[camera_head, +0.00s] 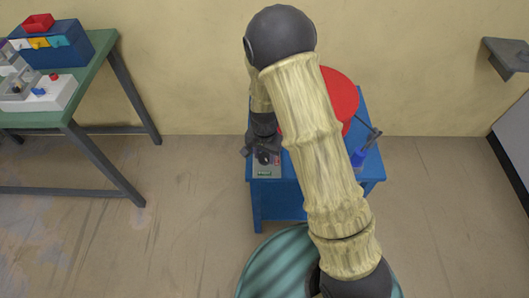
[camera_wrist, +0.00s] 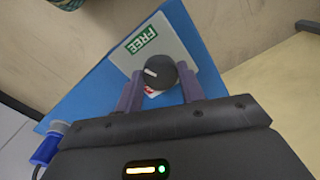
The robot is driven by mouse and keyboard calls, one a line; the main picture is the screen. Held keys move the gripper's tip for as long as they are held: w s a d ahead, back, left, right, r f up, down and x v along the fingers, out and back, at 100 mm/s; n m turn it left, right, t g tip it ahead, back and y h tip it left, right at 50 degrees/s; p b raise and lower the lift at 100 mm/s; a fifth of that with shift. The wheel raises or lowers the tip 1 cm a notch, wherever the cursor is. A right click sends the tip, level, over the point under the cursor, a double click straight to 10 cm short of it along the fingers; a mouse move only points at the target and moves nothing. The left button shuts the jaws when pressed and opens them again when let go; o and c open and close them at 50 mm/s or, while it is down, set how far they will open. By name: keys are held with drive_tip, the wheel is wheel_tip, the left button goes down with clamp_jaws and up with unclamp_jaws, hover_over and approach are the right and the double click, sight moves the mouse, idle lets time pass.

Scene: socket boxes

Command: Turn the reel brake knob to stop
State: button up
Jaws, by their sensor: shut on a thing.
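The brake knob (camera_wrist: 158,71) is round and black with a white pointer mark. In the wrist view the mark points left, between the green FREE label (camera_wrist: 142,39) and a red label (camera_wrist: 150,91) mostly hidden below the knob. The knob sits on a pale grey plate (camera_wrist: 180,52) on the blue stand (camera_wrist: 82,85). My gripper (camera_wrist: 158,79) has one finger on each side of the knob and is shut on it. In the head view my gripper (camera_head: 261,150) is at the stand's front left, and my arm covers part of the red reel (camera_head: 340,95).
A blue-handled part (camera_head: 359,157) and a dark rod stand at the stand's right side. A green-topped bench (camera_head: 75,95) with boxes is at the left. A grey wall shelf (camera_head: 507,55) is at the right. The floor between bench and stand is clear.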

sight(265, 156)
drive_tip(key=n, duration=0.2)
drive_tip(key=n+p, duration=0.1)
drive_tip(key=n, duration=0.3)
drive_tip(key=shift+w+r+n+p, duration=0.15)
drive_tip(key=shift+w+n+p, duration=0.15)
drive_tip(key=shift+p, duration=0.05)
drive_tip(key=shift+d+n, duration=0.2)
drive_tip(key=shift+n, duration=0.6)
drive_tip(key=n+p, duration=0.1)
drive_tip(key=n, duration=0.2)
drive_tip(key=shift+a, duration=0.1)
drive_tip(key=shift+s+a+n+p, duration=0.1)
drive_tip(key=shift+n+p, duration=0.3)
drive_tip(key=shift+n, duration=0.9)
drive_tip(key=o, duration=1)
drive_tip(key=shift+c, duration=0.2)
wheel_tip(265, 156, up, 17)
drive_tip(key=p, duration=0.1)
